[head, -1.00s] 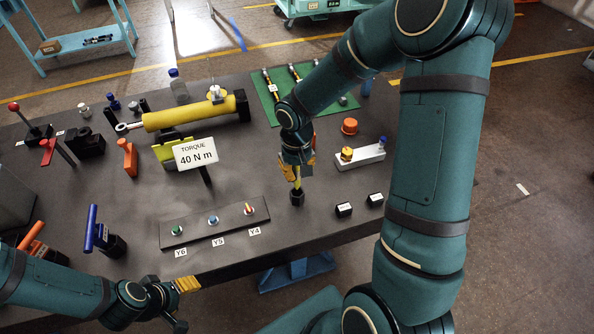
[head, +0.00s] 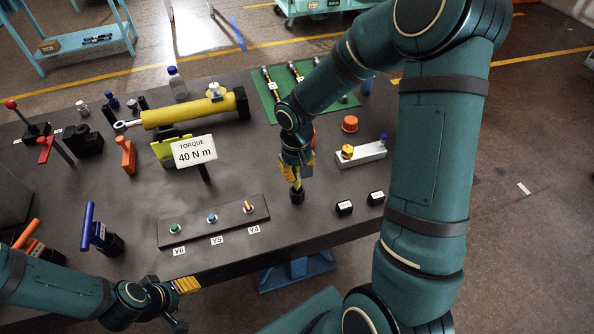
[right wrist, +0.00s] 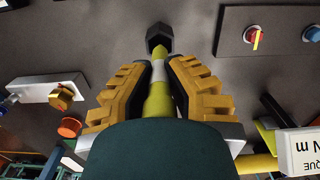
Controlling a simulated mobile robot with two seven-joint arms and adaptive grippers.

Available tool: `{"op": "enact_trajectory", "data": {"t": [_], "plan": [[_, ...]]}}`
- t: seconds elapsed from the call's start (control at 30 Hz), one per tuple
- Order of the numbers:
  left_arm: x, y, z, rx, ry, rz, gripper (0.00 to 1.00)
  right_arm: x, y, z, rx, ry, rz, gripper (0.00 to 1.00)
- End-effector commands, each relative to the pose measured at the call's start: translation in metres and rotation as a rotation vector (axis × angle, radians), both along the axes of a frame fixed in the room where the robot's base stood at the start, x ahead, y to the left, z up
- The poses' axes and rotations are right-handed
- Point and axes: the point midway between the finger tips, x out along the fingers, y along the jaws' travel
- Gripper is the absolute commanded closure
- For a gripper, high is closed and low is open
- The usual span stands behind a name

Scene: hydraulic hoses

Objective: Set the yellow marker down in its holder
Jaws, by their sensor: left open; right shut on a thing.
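The yellow marker (right wrist: 158,100), with a white band, is between the yellow-padded fingers of my right gripper (right wrist: 160,85), which is shut on it. In the head view the right gripper (head: 298,166) points down and the marker (head: 296,185) shows just below it. A small black holder (head: 297,197) stands on the table directly under the marker; the same holder (right wrist: 159,36) is at the marker's far end in the right wrist view. The marker's end meets the holder's opening; how deep it sits is hidden. My left gripper (head: 184,286) is open and empty at the table's front edge.
A dark panel (head: 215,237) with several coloured knobs lies left of the holder. Two black blocks (head: 344,208) (head: 375,198) and a light bar (head: 362,156) are to its right. A torque sign (head: 194,151) and a yellow cylinder (head: 188,113) stand behind left.

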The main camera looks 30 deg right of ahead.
Motion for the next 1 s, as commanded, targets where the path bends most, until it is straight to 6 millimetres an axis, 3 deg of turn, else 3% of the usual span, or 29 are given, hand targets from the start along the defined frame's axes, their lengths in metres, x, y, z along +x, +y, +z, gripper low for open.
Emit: {"op": "enact_trajectory", "data": {"t": [1.0], "plan": [[0.000, 0.000, -0.022, 0.000, 0.000, 0.000, 0.44, 0.000, 0.000, -0.024, 0.000, 0.000, 0.000, 1.00]]}}
